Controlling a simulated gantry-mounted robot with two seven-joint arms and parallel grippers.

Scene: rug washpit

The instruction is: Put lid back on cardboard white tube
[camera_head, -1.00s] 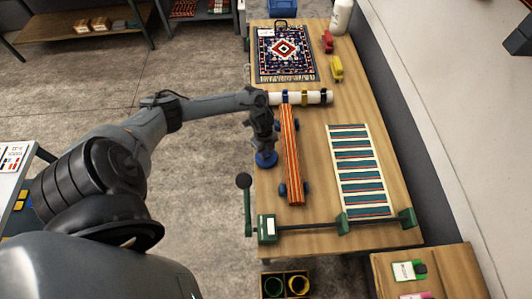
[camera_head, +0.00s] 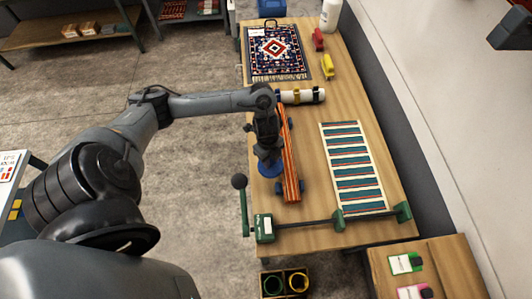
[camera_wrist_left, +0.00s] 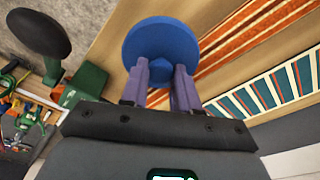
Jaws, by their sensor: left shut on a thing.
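The white cardboard tube (camera_head: 309,96) lies crosswise on the workbench, with dark and yellow bands; my arm covers its left part. My left gripper (camera_head: 268,154) points down near the bench's left edge, left of an orange striped roll. It is shut on a round blue lid (camera_head: 270,169), which also shows in the left wrist view (camera_wrist_left: 160,45) beyond the purple fingers (camera_wrist_left: 161,82). The lid is apart from the tube, on its near left side. I cannot tell whether the lid touches the bench. My right gripper is not in view.
The orange striped roll (camera_head: 291,175) lies lengthwise beside my gripper, with blue pieces at its sides. A green-ended bar (camera_head: 300,224) crosses the near bench. A striped panel (camera_head: 352,168) lies right. A patterned rug (camera_head: 276,52) lies behind the tube. Bare wood (camera_head: 345,105) shows right of the tube.

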